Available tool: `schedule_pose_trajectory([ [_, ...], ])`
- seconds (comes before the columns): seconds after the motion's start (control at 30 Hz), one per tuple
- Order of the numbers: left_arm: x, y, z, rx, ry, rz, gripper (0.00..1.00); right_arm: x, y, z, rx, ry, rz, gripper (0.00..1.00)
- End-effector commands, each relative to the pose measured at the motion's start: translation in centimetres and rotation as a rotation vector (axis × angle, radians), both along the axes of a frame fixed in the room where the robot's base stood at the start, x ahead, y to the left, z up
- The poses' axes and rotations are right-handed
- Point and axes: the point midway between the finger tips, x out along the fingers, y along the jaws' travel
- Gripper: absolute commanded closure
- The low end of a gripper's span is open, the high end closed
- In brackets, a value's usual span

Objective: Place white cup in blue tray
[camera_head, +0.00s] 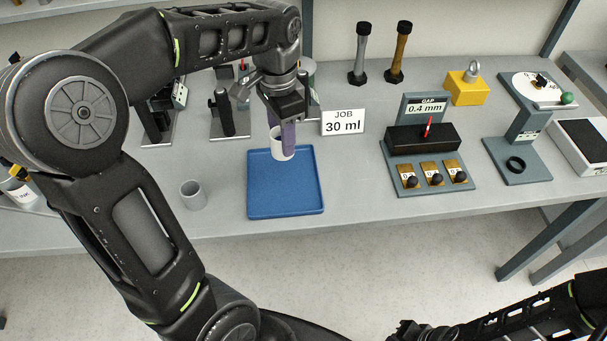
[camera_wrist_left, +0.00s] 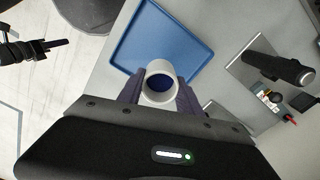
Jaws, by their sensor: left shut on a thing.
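The white cup (camera_head: 277,145) is between the fingers of my left gripper (camera_head: 288,132), which is shut on it. In the left wrist view the cup (camera_wrist_left: 160,68) is upright-looking with its round opening facing the camera, and its inside looks dark blue. The blue tray (camera_head: 285,196) lies flat on the bench, and the cup appears over its back part. The tray (camera_wrist_left: 150,32) shows beyond the cup in the left wrist view. I cannot tell whether the cup touches the tray. My right gripper (camera_head: 408,331) shows partly at the bottom edge; its jaws are unclear.
A grey cup (camera_head: 193,195) stands left of the tray. A "JOB 30 ml" sign (camera_head: 343,122) stands behind it to the right. A gap gauge stand (camera_head: 425,150) is further right. Dark stands (camera_head: 225,115) are behind. The rest of the tray's surface is bare.

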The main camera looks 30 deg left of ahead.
Motion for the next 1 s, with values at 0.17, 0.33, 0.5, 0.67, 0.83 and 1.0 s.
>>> schedule_pose_trajectory([
  [0.17,0.0,0.0,0.0,0.0,0.0,0.003,1.0,-0.1,0.0,0.0,0.0,0.001,0.001,1.0],
  [0.33,0.0,0.0,-0.4,0.0,0.002,0.003,1.0,0.0,0.0,0.0,0.0,0.001,0.0,1.0],
  [0.5,-0.2,0.0,-3.0,0.0,0.007,0.003,1.0,-0.1,0.0,0.3,-0.001,0.001,-0.001,1.0],
  [0.67,-0.1,0.0,-5.6,-0.001,0.005,0.003,1.0,-0.1,0.0,0.5,-0.002,0.003,0.0,1.0],
  [0.83,0.0,0.0,-6.3,-0.001,0.001,0.003,1.0,-0.1,0.0,0.5,-0.002,0.003,0.0,1.0],
  [1.0,0.0,0.0,-6.3,-0.001,0.001,0.003,1.0,-0.1,0.0,0.5,-0.002,0.003,0.0,1.0],
])
